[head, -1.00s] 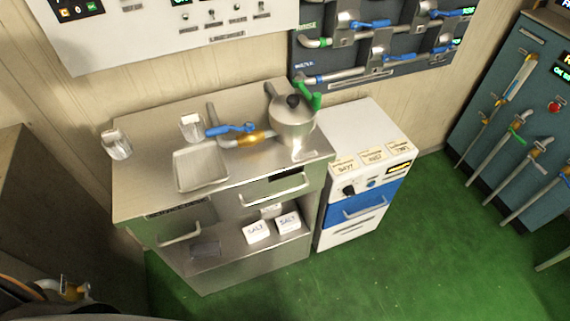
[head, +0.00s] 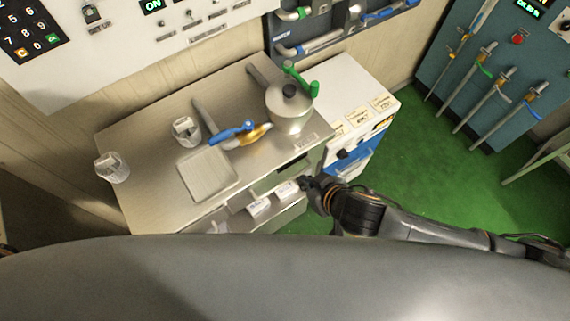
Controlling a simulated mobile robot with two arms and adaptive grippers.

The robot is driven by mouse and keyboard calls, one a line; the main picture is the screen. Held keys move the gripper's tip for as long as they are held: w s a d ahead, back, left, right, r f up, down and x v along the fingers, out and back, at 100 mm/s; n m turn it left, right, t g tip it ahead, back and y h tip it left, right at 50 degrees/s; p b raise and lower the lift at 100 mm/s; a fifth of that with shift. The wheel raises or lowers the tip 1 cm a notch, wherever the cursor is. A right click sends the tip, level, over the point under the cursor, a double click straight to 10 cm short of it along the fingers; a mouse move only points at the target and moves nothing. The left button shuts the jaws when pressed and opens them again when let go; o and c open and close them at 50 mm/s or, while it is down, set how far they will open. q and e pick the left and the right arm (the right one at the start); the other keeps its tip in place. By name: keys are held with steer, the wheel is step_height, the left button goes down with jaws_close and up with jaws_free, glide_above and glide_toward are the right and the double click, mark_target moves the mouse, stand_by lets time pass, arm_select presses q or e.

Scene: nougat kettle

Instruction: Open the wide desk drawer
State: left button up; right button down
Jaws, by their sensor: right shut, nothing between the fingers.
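The grey metal desk (head: 150,130) stands against the wall in the head view. My right gripper (head: 308,185) is shut and empty, close to the right end of the desk front. I cannot tell whether it touches anything. My left gripper is out of view.
A white cabinet (head: 345,90) is just right. Green floor is clear beyond.

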steer(key=x, duration=0.8)
steer(key=shift+w+f+p, duration=0.15)
steer(key=shift+f+p, duration=0.05)
steer(key=shift+p, duration=0.15)
steer(key=shift+w+a+f, duration=0.25)
steer(key=shift+w+f, duration=0.1)
steer(key=shift+f, duration=0.1)
steer(key=s+d+p, duration=0.3)
steer(key=s+d, duration=1)
steer(key=s, duration=0.5)
